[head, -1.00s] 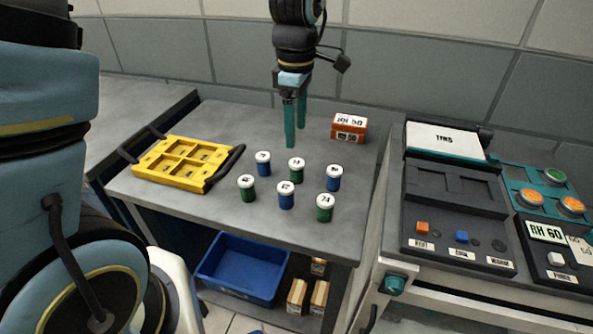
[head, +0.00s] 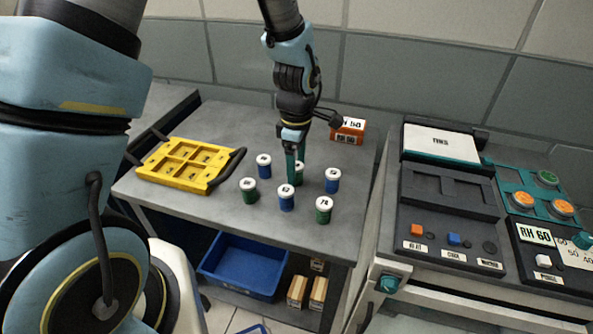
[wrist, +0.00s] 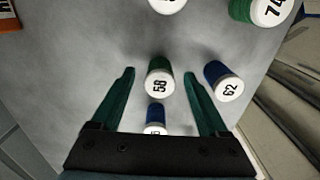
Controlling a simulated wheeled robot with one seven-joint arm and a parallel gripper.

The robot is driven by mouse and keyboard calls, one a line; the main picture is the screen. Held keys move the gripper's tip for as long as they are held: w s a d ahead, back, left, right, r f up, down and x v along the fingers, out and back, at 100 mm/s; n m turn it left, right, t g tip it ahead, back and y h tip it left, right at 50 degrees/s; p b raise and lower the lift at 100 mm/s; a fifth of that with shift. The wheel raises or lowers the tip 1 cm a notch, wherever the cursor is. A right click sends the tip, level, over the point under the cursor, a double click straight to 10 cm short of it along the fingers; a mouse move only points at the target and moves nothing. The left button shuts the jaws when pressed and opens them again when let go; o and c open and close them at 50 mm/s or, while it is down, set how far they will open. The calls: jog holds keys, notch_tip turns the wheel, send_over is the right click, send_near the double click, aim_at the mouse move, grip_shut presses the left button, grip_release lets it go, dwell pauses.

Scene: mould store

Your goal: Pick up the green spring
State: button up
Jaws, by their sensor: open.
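Three green springs with numbered white caps stand upright on the table. One green spring (head: 300,169) is at the back middle, partly hidden by my gripper (head: 296,172). In the wrist view, the green spring marked 58 (wrist: 160,73) lies between the spread fingers of my gripper (wrist: 159,74), with a gap on each side. The other green springs are at the front left (head: 249,191) and front right (head: 323,211); the one marked 74 (wrist: 258,11) is at the top right of the wrist view. My gripper is open and points down.
Blue springs stand close by at left (head: 264,167), front (head: 286,198) and right (head: 332,181); 62 (wrist: 222,80) is just beside a finger. A yellow tray (head: 180,165) lies at left, an orange box (head: 348,131) behind. A blue bin (head: 241,266) is below.

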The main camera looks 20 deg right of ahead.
grip_shut()
dwell(0.6)
